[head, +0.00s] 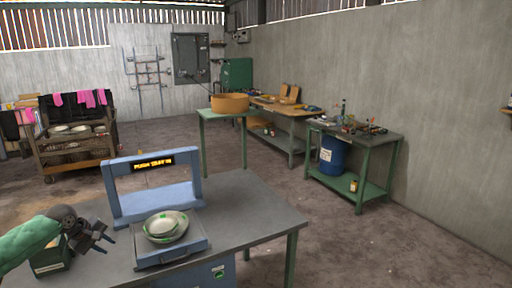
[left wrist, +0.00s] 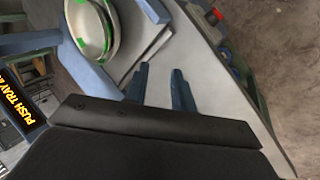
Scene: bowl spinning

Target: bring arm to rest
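My left gripper (head: 106,233) is at the left side of the near grey table (head: 262,214), its fingers pointing right. In the left wrist view its two blue-grey fingers (left wrist: 160,72) stand apart with nothing between them. A pale bowl with green marks (head: 162,225) rests on the tray (head: 190,247) of a blue frame machine (head: 205,195), to the right of the gripper and apart from it. The bowl also shows in the left wrist view (left wrist: 92,32). My right gripper is in neither view.
A dark green box (head: 50,262) is beneath my left gripper and partly hidden. The machine's lit sign (head: 153,164) reads about pushing the tray in. The right part of the near table is clear. A wooden cart (head: 75,148) and other benches (head: 352,146) stand farther back.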

